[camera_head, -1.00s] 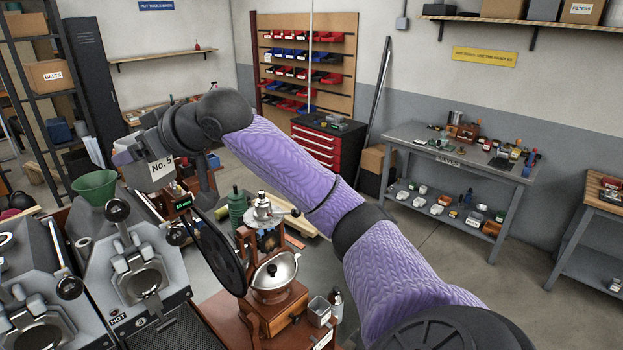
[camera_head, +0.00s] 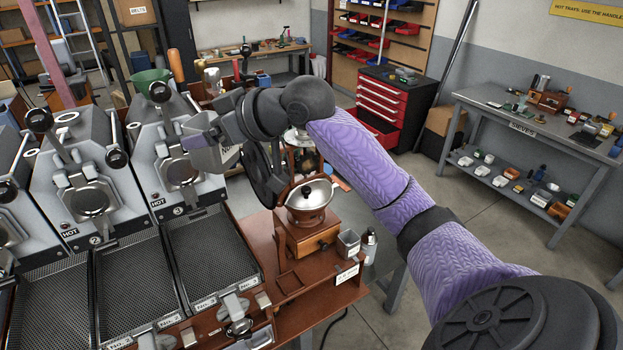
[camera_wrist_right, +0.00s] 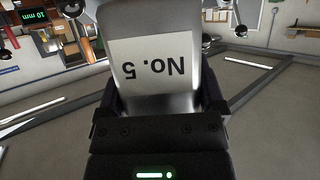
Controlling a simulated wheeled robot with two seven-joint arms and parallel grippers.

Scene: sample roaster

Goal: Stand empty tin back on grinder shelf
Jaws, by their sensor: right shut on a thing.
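The metal tin (camera_head: 210,159) with a white "No. 5" label (camera_wrist_right: 152,61) is held in my right gripper (camera_head: 218,138). The wrist view shows the label upside down and the fingers (camera_wrist_right: 160,105) closed on the tin's two sides. In the head view the tin hangs in the air in front of roaster 3, left of the grinder. The grinder (camera_head: 305,222) has a silver hopper lid and a wooden drawer box. It stands on a brown wooden shelf (camera_head: 322,296) with a small square recess (camera_head: 289,283) at its front left. My left gripper is not in view.
A small square metal container (camera_head: 348,244) and a bottle (camera_head: 369,245) stand right of the grinder. Roasters marked HOT (camera_head: 170,150) and mesh trays (camera_head: 210,252) lie left. The grinder's black wheel (camera_head: 257,175) stands close to my wrist.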

